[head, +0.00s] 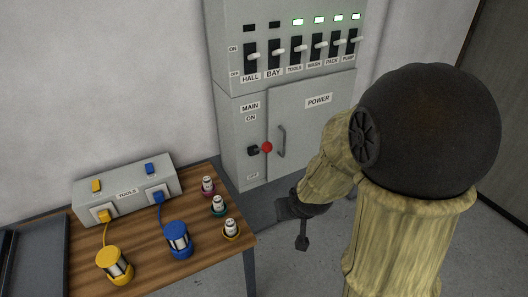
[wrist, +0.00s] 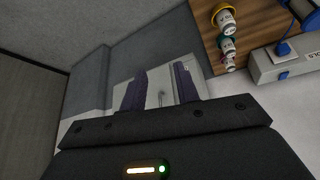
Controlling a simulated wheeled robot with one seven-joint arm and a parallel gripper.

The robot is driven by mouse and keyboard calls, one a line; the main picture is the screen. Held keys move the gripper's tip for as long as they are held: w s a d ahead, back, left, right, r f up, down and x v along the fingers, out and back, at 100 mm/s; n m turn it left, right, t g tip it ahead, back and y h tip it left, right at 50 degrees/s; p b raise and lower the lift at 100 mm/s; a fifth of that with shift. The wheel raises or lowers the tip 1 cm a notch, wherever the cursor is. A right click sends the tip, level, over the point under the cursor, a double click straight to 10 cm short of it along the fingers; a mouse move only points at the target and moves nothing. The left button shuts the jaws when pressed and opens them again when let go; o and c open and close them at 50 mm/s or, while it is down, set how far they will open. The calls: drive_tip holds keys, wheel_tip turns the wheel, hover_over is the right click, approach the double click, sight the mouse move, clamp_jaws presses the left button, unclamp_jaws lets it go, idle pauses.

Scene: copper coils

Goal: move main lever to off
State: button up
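The main lever has a red ball knob (head: 267,147) on a dark base, on the front of a grey cabinet. It sticks out to the side, below the MAIN ON label (head: 250,111) and above a small OFF label (head: 252,176). My gripper (head: 302,243) hangs low in front of the cabinet, right of and below the lever and apart from it. In the wrist view my gripper (wrist: 160,88) has its two dark fingers spread with nothing held between them. The cabinet door shows beyond them; I cannot make out the red knob there.
A door handle (head: 281,141) stands close right of the lever. Above is a row of switches (head: 303,52), HALL and BAY lamps dark, the others lit green. Floor before the cabinet looks clear.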

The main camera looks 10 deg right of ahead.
sight(263, 148)
drive_tip(key=w+f+t+y+b, duration=0.1)
drive_tip(key=w+t+y+b, duration=0.1)
drive_tip(key=w+t, duration=0.4)
drive_tip(key=w+d+f+t+y+b, duration=0.1)
drive_tip(key=w+t+b, duration=0.3)
drive_tip(key=w, duration=0.5)
drive_tip(key=shift+f+n+t+y, duration=0.3)
drive_tip(key=shift+f+t+y, duration=0.1)
drive_tip(key=shift+f+t, duration=0.45)
drive_tip(key=shift+w+d+r, duration=0.1)
drive_tip(key=w+a+p, duration=0.1)
drive_tip(key=w, duration=0.4)
drive_tip(key=w+a+p, duration=0.1)
drive_tip(key=w+p, duration=0.1)
drive_tip(key=w, duration=0.4)
drive_tip(key=w+a+p, duration=0.1)
drive_tip(key=w, duration=0.5)
drive_tip(key=shift+a, duration=0.15)
drive_tip(key=shift+c, duration=0.4)
clamp_jaws()
